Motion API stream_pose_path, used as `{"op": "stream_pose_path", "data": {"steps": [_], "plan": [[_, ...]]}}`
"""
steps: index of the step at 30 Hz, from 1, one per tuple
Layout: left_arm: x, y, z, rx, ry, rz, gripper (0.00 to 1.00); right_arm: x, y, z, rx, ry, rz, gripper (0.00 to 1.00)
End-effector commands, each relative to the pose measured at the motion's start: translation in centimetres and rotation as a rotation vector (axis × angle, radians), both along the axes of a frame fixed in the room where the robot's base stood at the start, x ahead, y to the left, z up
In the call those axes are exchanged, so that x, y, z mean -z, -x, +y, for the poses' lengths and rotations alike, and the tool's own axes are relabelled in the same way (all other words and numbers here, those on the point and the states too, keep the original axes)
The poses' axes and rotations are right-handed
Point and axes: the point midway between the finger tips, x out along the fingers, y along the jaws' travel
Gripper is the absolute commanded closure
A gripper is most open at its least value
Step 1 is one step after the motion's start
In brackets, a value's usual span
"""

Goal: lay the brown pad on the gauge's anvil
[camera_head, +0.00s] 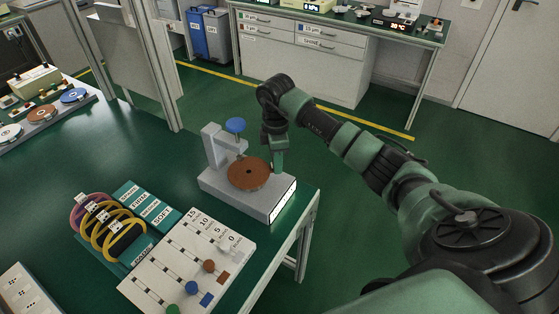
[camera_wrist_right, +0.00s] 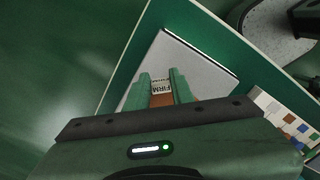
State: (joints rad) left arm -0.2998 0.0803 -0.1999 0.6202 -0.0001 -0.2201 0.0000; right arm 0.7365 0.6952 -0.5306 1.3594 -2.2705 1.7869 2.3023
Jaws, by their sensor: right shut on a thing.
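The brown pad (camera_head: 248,174) is a round disc with a small dark spot, over the grey base of the gauge (camera_head: 214,183). The gauge has an upright at its left and a blue knob (camera_head: 235,125) above. My right gripper (camera_head: 279,158) points down at the pad's right edge. In the right wrist view, its fingers (camera_wrist_right: 159,88) are shut on a piece with a FIRM label, with brown beside it. I take this as the pad's tab. The anvil is hidden under the disc. I cannot tell whether the pad touches it. My left gripper is out of view.
A white board (camera_head: 190,262) with numbers and coloured pieces lies in front of the gauge. A green rack (camera_head: 155,192) with labels and yellow loops stands left. The table's right edge is close to the gauge. Open floor lies beyond.

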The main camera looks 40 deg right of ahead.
Motion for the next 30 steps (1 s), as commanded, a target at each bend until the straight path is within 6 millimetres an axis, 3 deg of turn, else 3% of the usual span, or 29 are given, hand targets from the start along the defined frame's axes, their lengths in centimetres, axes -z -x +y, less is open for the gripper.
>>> {"op": "stream_pose_path", "data": {"steps": [9, 10, 12, 23, 30], "plan": [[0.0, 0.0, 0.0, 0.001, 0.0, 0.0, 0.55, 0.1, 0.0, 0.0, 0.0, 0.0, 0.0, 1.0], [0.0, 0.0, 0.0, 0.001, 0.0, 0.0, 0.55, 0.1, 0.0, 0.0, 0.0, 0.0, 0.0, 0.69], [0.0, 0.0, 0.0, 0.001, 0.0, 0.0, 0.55, 0.1, 0.0, 0.0, 0.0, 0.0, 0.0, 0.52], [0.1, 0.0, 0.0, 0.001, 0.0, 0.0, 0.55, -0.1, 0.0, 0.0, 0.0, 0.0, -0.001, 0.52], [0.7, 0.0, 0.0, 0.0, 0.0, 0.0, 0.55, -3.6, -0.1, -0.1, 0.0, 0.001, -0.005, 0.52]]}}
